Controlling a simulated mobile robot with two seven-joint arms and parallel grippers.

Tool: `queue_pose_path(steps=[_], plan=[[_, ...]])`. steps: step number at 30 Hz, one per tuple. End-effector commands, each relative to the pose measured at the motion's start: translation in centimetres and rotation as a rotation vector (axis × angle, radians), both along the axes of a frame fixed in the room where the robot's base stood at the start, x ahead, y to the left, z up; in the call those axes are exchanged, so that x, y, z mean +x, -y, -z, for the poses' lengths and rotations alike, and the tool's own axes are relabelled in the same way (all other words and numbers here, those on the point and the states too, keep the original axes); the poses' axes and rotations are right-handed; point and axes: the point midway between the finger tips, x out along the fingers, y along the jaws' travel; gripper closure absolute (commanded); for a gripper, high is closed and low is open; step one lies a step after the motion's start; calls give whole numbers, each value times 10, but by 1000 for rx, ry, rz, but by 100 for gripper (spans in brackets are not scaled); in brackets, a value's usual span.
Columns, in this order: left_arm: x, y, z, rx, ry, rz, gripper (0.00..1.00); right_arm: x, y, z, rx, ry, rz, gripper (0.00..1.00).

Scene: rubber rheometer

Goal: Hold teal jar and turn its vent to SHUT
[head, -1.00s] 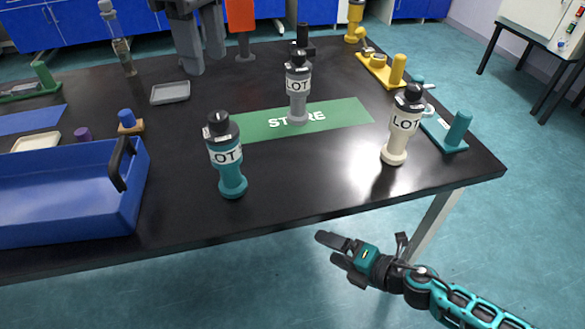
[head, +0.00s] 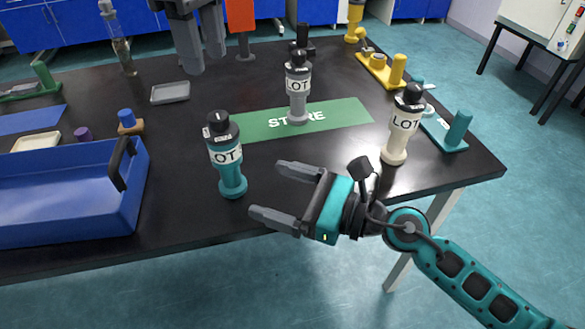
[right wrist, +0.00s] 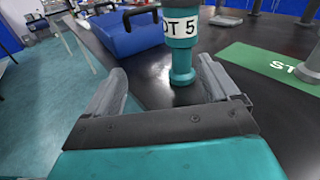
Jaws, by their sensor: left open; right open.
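The teal jar (head: 230,180) stands upright near the front edge of the black table. It has a white label and a black top (head: 218,125). In the right wrist view the jar (right wrist: 181,55) stands ahead, between the lines of the two fingers, and its top is out of frame. My right gripper (head: 283,193) is open and empty, just right of the jar and apart from it. Its fingers also show in the right wrist view (right wrist: 160,95). My left gripper (head: 204,50) is open and empty above the back of the table. The vent's setting is too small to read.
A grey jar (head: 297,95) stands on the green store mat (head: 350,115). A cream jar (head: 396,145) stands right, behind my right gripper. A blue crate (head: 65,215) with a black handle is left of the teal jar. A grey tray (head: 170,93) lies further back.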

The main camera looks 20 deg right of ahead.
Motion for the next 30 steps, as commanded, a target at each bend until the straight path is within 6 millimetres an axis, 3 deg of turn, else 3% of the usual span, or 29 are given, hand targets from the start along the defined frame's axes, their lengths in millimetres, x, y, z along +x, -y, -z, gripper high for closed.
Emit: queue_pose_path(steps=[4,9,24,30], plan=[[0,0,0,0,0,0,57,18,20,-14,58,-22,26,12],[0,0,0,0,0,0,57,28,20,-18,79,-28,31,12],[0,0,0,0,0,0,57,85,-49,-18,80,-30,31,12],[0,0,0,0,0,0,57,100,-68,-17,77,-32,31,12]])
